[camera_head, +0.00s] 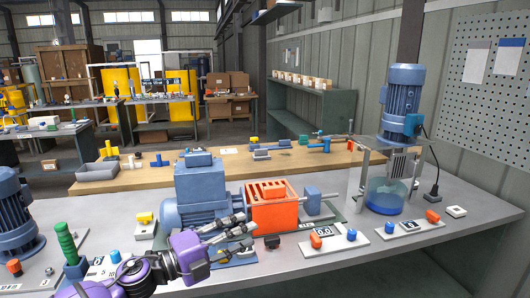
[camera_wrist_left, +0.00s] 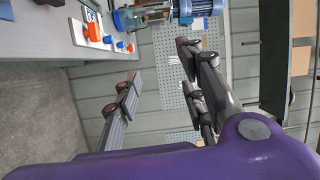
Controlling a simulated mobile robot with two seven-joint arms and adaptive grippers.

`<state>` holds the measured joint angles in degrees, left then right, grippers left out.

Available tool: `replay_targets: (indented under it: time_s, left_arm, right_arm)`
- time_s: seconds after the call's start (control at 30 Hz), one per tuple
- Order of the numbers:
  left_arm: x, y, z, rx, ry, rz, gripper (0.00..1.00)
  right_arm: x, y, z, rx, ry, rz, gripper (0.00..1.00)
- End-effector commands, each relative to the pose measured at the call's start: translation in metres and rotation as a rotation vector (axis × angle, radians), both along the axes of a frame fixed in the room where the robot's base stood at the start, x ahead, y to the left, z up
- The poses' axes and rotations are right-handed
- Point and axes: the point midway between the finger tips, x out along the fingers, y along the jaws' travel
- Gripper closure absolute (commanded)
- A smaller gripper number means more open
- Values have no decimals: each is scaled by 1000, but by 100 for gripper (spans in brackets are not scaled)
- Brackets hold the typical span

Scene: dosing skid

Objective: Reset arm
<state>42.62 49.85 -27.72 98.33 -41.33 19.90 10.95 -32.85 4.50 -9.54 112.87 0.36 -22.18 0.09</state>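My left arm, purple with dark joints, comes in from the lower left of the head view. Its gripper (camera_head: 246,231) points right over the grey bench, in front of the blue motor housing (camera_head: 202,190) and the orange slotted block (camera_head: 272,203). In the left wrist view the fingers of the gripper (camera_wrist_left: 158,64) stand apart with nothing between them. The gap there looks onto the wall and pegboard. Whether the fingers touch anything on the bench cannot be told from the head view. My right gripper is in neither view.
The grey bench (camera_head: 340,262) holds small plates with orange and blue knobs (camera_head: 316,240) at the front. A blue upright motor (camera_head: 402,98) stands over a vessel at right. A green-handled lever (camera_head: 67,242) and another blue motor (camera_head: 14,212) stand at left.

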Motion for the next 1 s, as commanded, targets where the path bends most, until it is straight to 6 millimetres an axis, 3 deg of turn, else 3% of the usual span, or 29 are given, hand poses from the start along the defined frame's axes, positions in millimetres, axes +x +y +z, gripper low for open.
replay_targets:
  time_s: [0.17,0.27,0.4,0.47,0.6,0.8,0.9,1.0]
  left_arm:
    - [-24,37,-72,-340,322,328,62]
    - [-54,64,-130,-476,528,509,62]
    - [-118,94,-210,-623,810,737,62]
    - [-152,103,-240,-679,921,821,62]
    - [-242,118,-299,-814,1157,1002,62]
    - [-359,132,-342,-959,1330,1204,62]
    - [-397,135,-355,-974,1372,1268,62]
    - [-417,137,-361,-972,1392,1298,62]
  right_arm:
    - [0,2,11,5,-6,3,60]
    - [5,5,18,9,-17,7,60]
    - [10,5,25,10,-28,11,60]
    - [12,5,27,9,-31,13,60]
    - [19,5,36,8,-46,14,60]
    - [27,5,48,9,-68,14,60]
    - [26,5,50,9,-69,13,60]
    - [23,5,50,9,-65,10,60]
